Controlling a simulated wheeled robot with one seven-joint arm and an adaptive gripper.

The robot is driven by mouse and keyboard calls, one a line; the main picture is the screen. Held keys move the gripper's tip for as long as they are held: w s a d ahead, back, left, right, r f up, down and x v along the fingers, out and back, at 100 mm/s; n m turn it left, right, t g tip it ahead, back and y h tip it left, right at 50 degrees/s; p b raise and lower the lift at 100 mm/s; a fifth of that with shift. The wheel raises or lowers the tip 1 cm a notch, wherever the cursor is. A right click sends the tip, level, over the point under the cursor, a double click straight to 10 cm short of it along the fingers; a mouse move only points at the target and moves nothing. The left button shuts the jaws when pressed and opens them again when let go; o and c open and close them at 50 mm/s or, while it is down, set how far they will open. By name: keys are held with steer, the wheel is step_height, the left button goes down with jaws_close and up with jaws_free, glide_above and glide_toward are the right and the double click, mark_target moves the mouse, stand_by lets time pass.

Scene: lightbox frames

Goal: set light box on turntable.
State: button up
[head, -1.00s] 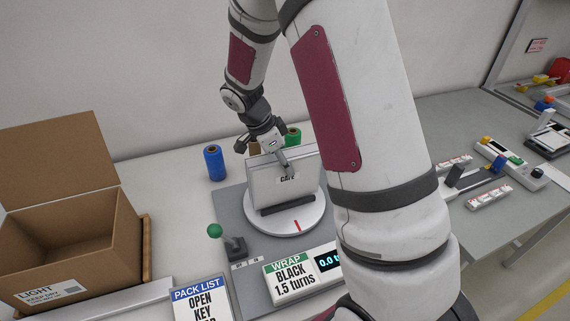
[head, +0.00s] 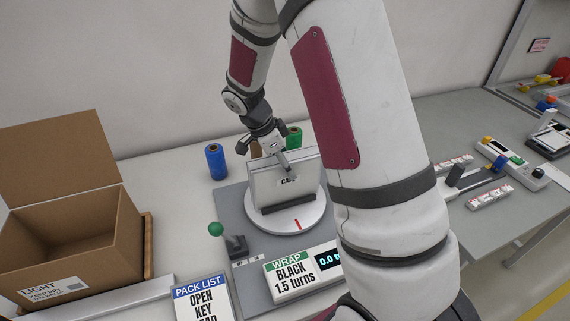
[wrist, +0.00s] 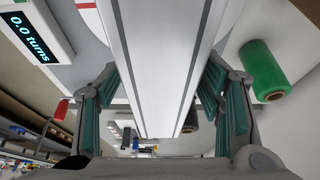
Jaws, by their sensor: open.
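My gripper (head: 281,160) is at the top edge of the light box. In the wrist view the light box (wrist: 155,60) runs between the open fingers of my gripper (wrist: 160,105), with gaps visible on both sides. The turntable's red mark faces the front. The underside of the light box is hidden.
A blue roll (head: 216,162) and a green roll (head: 294,137) stand behind the turntable. A green-knobbed lever (head: 216,229) is at its front left. A wrap display (head: 290,277) reads "BLACK 1.5 turns". An open cardboard box (head: 70,245) is at left.

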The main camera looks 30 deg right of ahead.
steer(key=b+v, duration=0.1)
steer(key=v, duration=0.9)
steer(key=shift+w+r+b, duration=0.1)
steer(key=shift+r+b, duration=0.15)
steer(key=shift+b, duration=0.15)
steer(key=shift+a+r, duration=0.25)
steer(key=shift+r, duration=0.35)
steer(key=s+a+r+n+t+y, duration=0.2)
steer(key=s+r+n, duration=0.4)
steer(key=s+n, duration=0.4)
steer(key=s+a+r+n+t+y, duration=0.2)
steer(key=s+a+r+n+t, duration=0.2)
steer(key=s+n, duration=0.6)
steer(key=shift+s+a+r+y, duration=0.3)
steer(key=shift+s+a+r, duration=0.55)
steer(key=shift+a, duration=0.4)
steer(key=shift+c, duration=0.5)
